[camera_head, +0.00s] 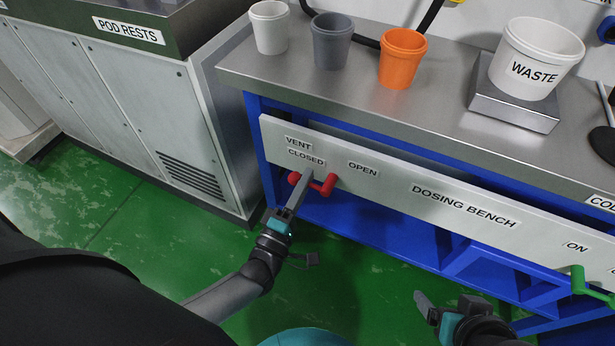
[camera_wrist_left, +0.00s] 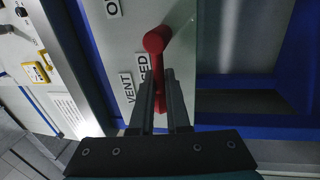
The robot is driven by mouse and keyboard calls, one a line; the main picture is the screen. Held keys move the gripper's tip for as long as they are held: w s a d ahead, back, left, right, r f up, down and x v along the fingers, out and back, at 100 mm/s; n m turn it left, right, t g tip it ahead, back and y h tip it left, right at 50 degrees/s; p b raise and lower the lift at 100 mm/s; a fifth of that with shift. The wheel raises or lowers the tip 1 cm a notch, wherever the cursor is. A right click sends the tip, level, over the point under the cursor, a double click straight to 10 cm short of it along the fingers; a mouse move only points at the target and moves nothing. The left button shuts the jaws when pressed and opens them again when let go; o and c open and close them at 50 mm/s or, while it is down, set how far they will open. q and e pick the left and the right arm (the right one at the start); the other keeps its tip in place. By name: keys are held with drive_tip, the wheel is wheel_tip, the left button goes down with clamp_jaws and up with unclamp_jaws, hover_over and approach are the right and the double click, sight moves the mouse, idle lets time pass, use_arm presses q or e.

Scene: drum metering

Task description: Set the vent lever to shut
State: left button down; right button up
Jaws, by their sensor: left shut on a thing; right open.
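The red vent lever (camera_head: 328,184) is on the front panel of the dosing bench, below the VENT, CLOSED and OPEN labels. My left gripper (camera_head: 300,186) is shut on the lever, and its fingers cover the lever's middle. Red shows on both sides of the fingers, below CLOSED and toward OPEN. In the left wrist view the lever (camera_wrist_left: 156,40) runs between the fingers, with its rounded end near the OPEN label. I cannot tell exactly which setting it points to. My right gripper (camera_head: 440,306) is open and empty, low in front of the bench.
A green lever (camera_head: 578,280) is on the panel's right, near an ON label. On the bench top (camera_head: 300,75) stand white, grey and orange cups (camera_head: 402,60) and a WASTE bucket (camera_head: 535,65) on a metal block. A grey cabinet (camera_head: 140,110) stands left; green floor is clear.

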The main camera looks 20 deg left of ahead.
use_arm(q)
drive_tip(key=shift+w+a+r+n+y, duration=0.2)
drive_tip(key=shift+a+n+y, duration=0.1)
drive_tip(key=shift+a+n, duration=0.1)
use_arm(e)
drive_tip(key=shift+w+a, duration=0.2)
drive_tip(key=shift+w, duration=0.05)
use_arm(q)
drive_tip(key=c, duration=0.9)
unclamp_jaws()
drive_tip(key=shift+f, duration=0.2)
drive_tip(key=shift+s, duration=0.1)
use_arm(e)
drive_tip(key=shift+w, duration=0.1)
use_arm(q)
drive_tip(key=shift+d, duration=0.1)
drive_tip(key=shift+s+f, duration=0.15)
drive_tip(key=shift+s, duration=0.15)
drive_tip(key=s+f+p, duration=0.1)
drive_tip(key=s+f, duration=0.1)
drive_tip(key=s, duration=1.2)
drive_tip(key=shift+s+a+f+p, duration=0.15)
drive_tip(key=shift+a+f+p, duration=0.1)
drive_tip(key=shift+f+p, duration=0.15)
use_arm(e)
drive_tip(key=shift+s+d+f+g+h, duration=0.4)
drive_tip(key=shift+s+d+f+g, duration=0.35)
drive_tip(key=shift+s+d, duration=0.25)
